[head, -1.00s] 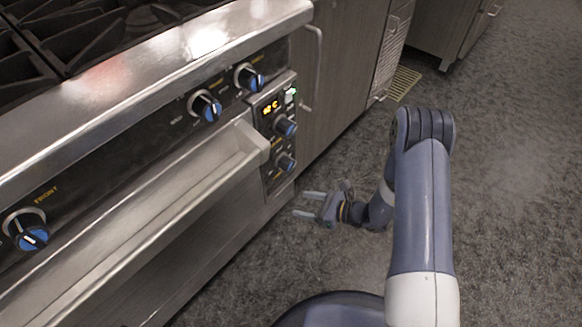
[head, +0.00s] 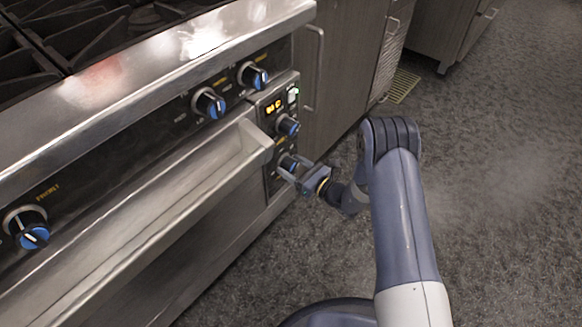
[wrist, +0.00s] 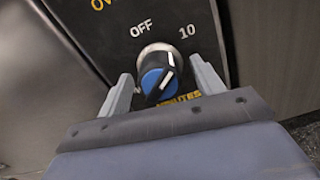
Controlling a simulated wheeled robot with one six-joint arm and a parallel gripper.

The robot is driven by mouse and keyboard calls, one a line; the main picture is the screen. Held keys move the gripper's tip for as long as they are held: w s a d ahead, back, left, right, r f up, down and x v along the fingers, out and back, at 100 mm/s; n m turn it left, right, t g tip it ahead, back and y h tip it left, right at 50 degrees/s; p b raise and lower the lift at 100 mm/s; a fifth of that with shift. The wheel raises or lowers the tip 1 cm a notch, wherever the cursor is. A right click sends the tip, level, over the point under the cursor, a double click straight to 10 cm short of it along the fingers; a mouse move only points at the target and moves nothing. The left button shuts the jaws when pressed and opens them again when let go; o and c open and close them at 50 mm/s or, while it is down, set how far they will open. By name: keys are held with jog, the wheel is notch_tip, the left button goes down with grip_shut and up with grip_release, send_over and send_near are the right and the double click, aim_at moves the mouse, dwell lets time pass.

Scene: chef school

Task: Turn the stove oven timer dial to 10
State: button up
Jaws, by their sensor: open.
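The timer dial (wrist: 157,83) is a black knob with a blue face and a white pointer line, low on the oven's control panel. In the wrist view, OFF is printed above it to the left and 10 to the upper right; the pointer runs up and slightly right, between these marks. It also shows as the lower knob in the head view (head: 287,161), partly behind my gripper (head: 292,174). My gripper is open, with one finger on each side of the dial in the wrist view (wrist: 160,70). I cannot tell whether either finger touches it.
Another blue-faced knob (head: 288,125) sits just above on the panel, under a lit display (head: 273,107). The oven door handle (head: 215,165) juts out close to the left of my gripper. Floor on the right (head: 490,200) is clear.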

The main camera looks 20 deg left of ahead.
jog(key=shift+w+a, duration=0.2)
jog(key=shift+a, duration=0.25)
jog(key=c, duration=1)
jog(key=shift+o, duration=0.2)
jog(key=shift+m, duration=0.7)
jog(key=o, duration=1)
jog(key=shift+c, duration=0.2)
jog(key=shift+d, duration=0.1)
jog(key=p+v, duration=0.1)
jog(key=v, duration=0.9)
jog(key=shift+s+d+p, duration=0.2)
jog(key=shift+d+p, duration=0.1)
jog(key=shift+p, duration=0.1)
